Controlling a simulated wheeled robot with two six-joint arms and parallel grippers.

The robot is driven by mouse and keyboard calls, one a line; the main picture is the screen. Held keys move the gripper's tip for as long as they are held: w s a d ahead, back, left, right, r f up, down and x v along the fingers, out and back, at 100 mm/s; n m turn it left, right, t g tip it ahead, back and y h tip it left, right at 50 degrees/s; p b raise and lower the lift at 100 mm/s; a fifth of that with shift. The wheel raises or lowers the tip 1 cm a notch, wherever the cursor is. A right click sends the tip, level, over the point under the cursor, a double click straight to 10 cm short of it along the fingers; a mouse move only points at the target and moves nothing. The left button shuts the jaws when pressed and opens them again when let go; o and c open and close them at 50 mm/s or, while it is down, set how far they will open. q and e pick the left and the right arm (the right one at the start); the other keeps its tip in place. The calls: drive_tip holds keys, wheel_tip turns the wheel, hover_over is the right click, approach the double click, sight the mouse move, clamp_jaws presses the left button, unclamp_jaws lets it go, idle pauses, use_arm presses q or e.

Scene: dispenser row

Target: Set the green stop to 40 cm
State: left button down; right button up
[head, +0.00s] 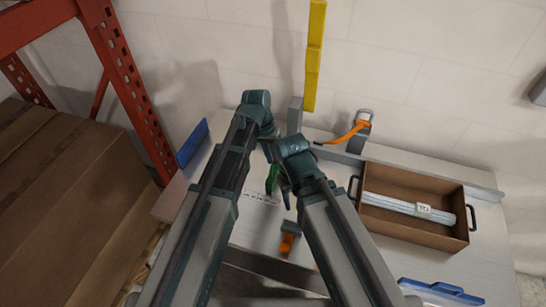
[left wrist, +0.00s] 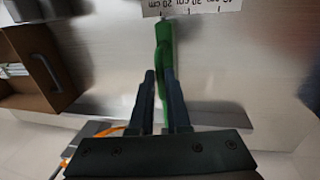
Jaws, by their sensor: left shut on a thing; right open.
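The green stop (head: 273,178) is partly hidden by my arms in the head view. The left wrist view shows it as a long green piece (left wrist: 165,38) with its far end at the white scale strip (left wrist: 200,8). That end is near a label that looks like 20 cm; the other labels are hard to read. My left gripper (left wrist: 160,78) is shut on the green stop, one finger on each side. In the head view the scale (head: 258,199) lies below the stop, its marks too small to read. My right gripper (head: 286,193) is open close beside the green stop.
A brown box (head: 380,222) with white bars stands on the bench at right. An orange lever (head: 345,133) is behind it, a yellow post (head: 315,55) at the wall. An orange-tipped grey block (head: 289,236) is near the front. A blue plate (head: 192,143) stands at left.

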use_arm(q)
drive_tip(key=w+a, duration=0.3)
drive_tip(key=a, duration=0.6)
drive_tip(key=shift+a, duration=0.35)
drive_tip(key=shift+w, duration=0.1)
drive_tip(key=c, duration=0.9)
unclamp_jaws()
drive_tip(key=shift+a, duration=0.15)
drive_tip(key=r+p, duration=0.4)
drive_tip(key=a+r+p, duration=0.1)
drive_tip(key=r+p, duration=0.4)
drive_tip(key=a+r+p, duration=0.1)
drive_tip(key=r+p, duration=0.3)
drive_tip(key=shift+w+a+r+p, duration=0.2)
drive_tip(key=shift+w+r+p, duration=0.1)
drive_tip(key=shift+w, duration=0.1)
